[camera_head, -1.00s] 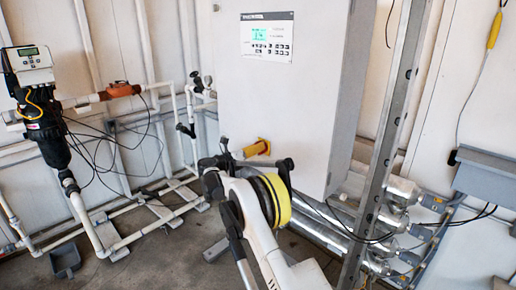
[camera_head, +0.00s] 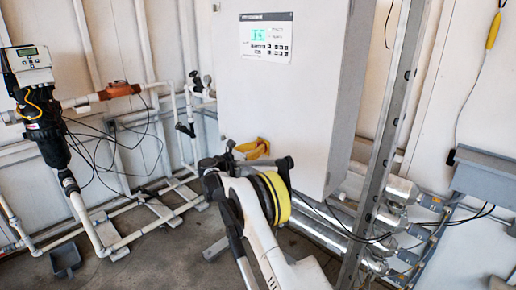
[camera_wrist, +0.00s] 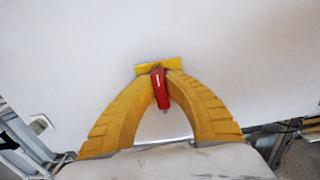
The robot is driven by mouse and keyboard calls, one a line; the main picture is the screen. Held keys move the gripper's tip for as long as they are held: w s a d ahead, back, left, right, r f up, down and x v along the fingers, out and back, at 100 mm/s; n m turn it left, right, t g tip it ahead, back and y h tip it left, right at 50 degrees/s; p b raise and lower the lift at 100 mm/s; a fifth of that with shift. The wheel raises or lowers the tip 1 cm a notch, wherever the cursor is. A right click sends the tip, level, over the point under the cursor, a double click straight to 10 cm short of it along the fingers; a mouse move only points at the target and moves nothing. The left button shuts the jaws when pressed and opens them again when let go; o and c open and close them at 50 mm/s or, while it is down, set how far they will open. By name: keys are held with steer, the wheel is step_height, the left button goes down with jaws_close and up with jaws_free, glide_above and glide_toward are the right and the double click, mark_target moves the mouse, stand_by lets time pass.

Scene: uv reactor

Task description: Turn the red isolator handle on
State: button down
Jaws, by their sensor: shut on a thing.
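The red isolator handle (camera_wrist: 161,90) sits on a yellow plate (camera_wrist: 146,70) on the white cabinet face in the wrist view. It points almost straight down in that picture, its lower end leaning slightly right. My gripper (camera_wrist: 164,77) has its two ribbed yellow fingers arched around the handle, tips closed on its upper part from both sides. In the head view my gripper (camera_head: 256,148) is a small yellow shape against the lower front of the cabinet. My arm hides part of that area, and the handle cannot be clearly told apart there.
The white cabinet (camera_head: 275,105) has a control panel (camera_head: 266,37) high on its front. White pipes (camera_head: 190,112) and a black filter unit (camera_head: 50,140) are to the left.

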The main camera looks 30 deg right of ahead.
stand_by(0.3)
steer(key=c, duration=1.4)
jaws_free()
steer(key=shift+d, duration=0.1)
steer(key=v, duration=1.2)
steer(key=shift+r, duration=0.15)
